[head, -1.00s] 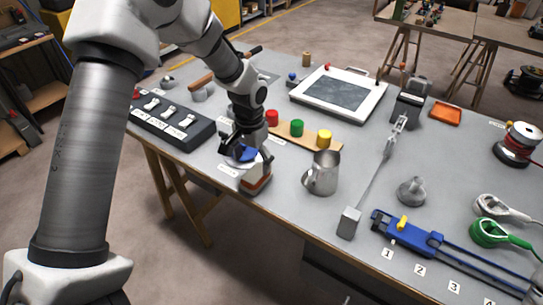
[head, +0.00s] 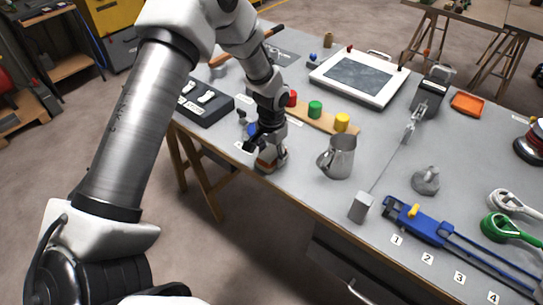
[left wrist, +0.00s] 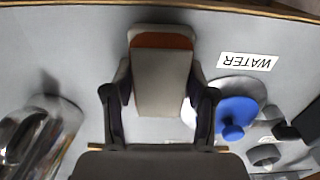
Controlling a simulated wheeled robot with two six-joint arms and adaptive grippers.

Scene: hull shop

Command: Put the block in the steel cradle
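The block (head: 271,158), pale with an orange band, stands on the grey table near its front edge, left of the steel mug. In the left wrist view the block (left wrist: 163,80) lies centred between the fingers of my left gripper (left wrist: 160,90). In the head view my left gripper (head: 267,143) is low over the block, pointing down. The pads are close along both block sides; whether they press on it is unclear. I cannot clearly pick out the steel cradle; a small grey rest (head: 218,71) sits at the back left. My right gripper is out of view.
A steel mug (head: 340,158) stands right of the block. A blue knobbed object (left wrist: 238,112) is close beside the gripper, near a WATER label (left wrist: 247,62). Red, green and yellow knobs (head: 315,109) stand behind.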

